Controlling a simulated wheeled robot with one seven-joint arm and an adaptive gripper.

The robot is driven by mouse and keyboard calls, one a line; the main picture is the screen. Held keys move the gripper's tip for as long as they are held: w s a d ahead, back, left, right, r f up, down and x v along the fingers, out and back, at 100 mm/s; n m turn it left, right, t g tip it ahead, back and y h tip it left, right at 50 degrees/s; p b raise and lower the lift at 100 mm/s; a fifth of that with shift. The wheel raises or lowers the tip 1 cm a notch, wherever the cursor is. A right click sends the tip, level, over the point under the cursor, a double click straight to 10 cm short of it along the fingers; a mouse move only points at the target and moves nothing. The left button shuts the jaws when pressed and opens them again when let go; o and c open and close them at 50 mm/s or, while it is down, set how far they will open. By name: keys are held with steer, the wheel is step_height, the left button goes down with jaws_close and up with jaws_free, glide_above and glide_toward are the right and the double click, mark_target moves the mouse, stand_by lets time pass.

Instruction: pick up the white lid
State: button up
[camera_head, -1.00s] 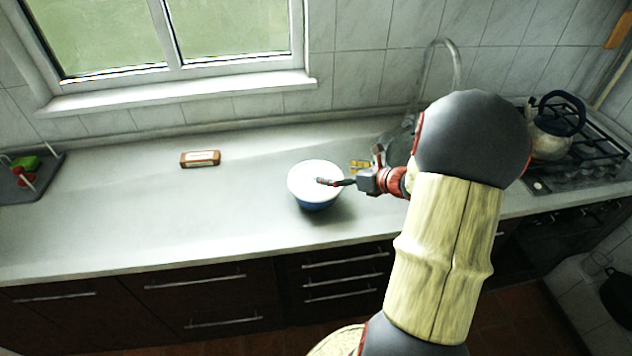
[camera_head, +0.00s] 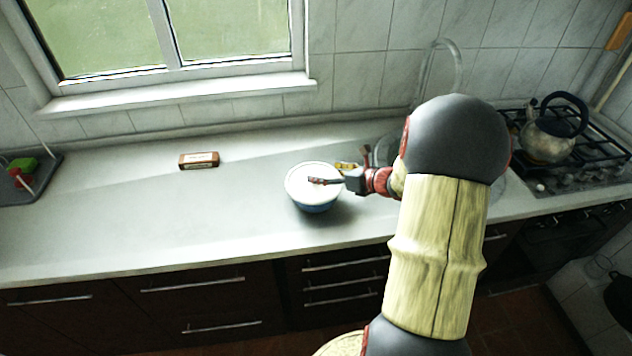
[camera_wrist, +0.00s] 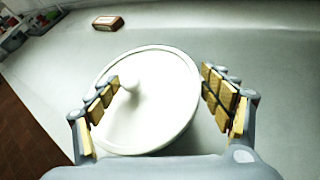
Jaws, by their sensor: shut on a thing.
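The white lid (camera_head: 300,173) is round with a knob, at the blue pot's (camera_head: 315,207) top in the head view. In the wrist view the lid (camera_wrist: 150,119) fills the middle and its knob shows by the left finger. My gripper (camera_head: 313,181) reaches in from the right over the lid. It is shut on the lid; in the wrist view its padded fingers (camera_wrist: 161,77) stand on either side of part of it. The lid hides the pot from the wrist camera. I cannot tell whether the lid is clear of the pot's rim.
A brown box (camera_head: 199,160) lies on the counter (camera_head: 110,215) behind and left of the pot. A dark tray (camera_head: 45,180) with small items is at the far left. A kettle (camera_head: 548,140) stands on the gas hob at the right. A yellow item (camera_head: 346,166) lies behind my gripper.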

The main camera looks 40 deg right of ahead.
steer(key=c, duration=0.6)
steer(key=shift+c, duration=0.3)
steer(key=shift+r, duration=0.1)
steer(key=shift+r, duration=0.25)
steer(key=r, duration=0.1)
steer(key=r+p, duration=0.2)
steer(key=shift+s+d+r, duration=0.15)
steer(key=shift+s+r, duration=0.15)
steer(key=d+r+p+v, duration=0.1)
steer(key=p+v, duration=0.1)
steer(key=v, duration=0.5)
steer(key=w+d+p+v, duration=0.1)
steer(key=d+p+v, duration=0.1)
steer(key=v, duration=0.6)
steer(key=shift+r+p, duration=0.4)
steer(key=shift+r, duration=0.05)
steer(key=shift+s, duration=0.1)
